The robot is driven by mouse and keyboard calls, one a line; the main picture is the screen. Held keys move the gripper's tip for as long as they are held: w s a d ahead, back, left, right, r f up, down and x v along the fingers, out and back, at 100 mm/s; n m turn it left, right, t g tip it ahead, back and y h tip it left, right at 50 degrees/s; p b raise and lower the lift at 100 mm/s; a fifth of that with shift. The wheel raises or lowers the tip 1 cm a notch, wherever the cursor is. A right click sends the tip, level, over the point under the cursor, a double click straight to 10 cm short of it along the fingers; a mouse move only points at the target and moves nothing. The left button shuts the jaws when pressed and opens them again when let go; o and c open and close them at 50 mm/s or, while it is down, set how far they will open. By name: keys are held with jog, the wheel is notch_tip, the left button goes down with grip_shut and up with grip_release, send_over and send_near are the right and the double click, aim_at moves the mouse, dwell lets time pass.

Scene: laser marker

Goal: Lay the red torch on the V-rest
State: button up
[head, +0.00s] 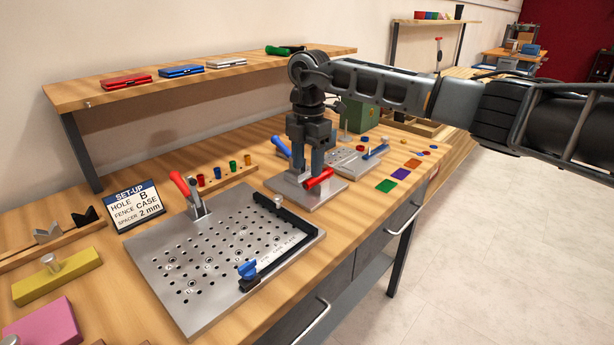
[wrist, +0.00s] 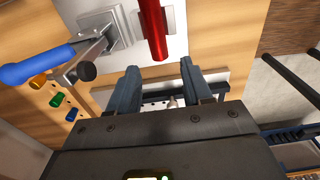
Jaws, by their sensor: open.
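The red torch (head: 319,179) lies on a grey metal plate (head: 297,197) in the middle of the bench. In the wrist view the torch (wrist: 153,28) lies over a small pale block (wrist: 169,17); I cannot tell whether that block is the V-rest. My gripper (head: 308,165) points down close to the torch. In the wrist view its fingers (wrist: 158,72) are apart with nothing between them, and the torch's near end is just beyond the gap. A blue-handled clamp (wrist: 40,66) stands left of the torch, its black tip clear of it.
A perforated plate (head: 215,255) with a black fence (head: 290,228) and a red-handled clamp (head: 183,185) is at the front. V-notched blocks (head: 46,235) sit on a wooden rail at the left. A shelf (head: 215,77) with cases runs behind. Coloured tiles (head: 386,186) lie to the right.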

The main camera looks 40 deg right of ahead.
aim_at(308, 180)
notch_tip(308, 180, up, 8)
jog(key=shift+d+b, duration=0.15)
jog(key=shift+b, duration=0.15)
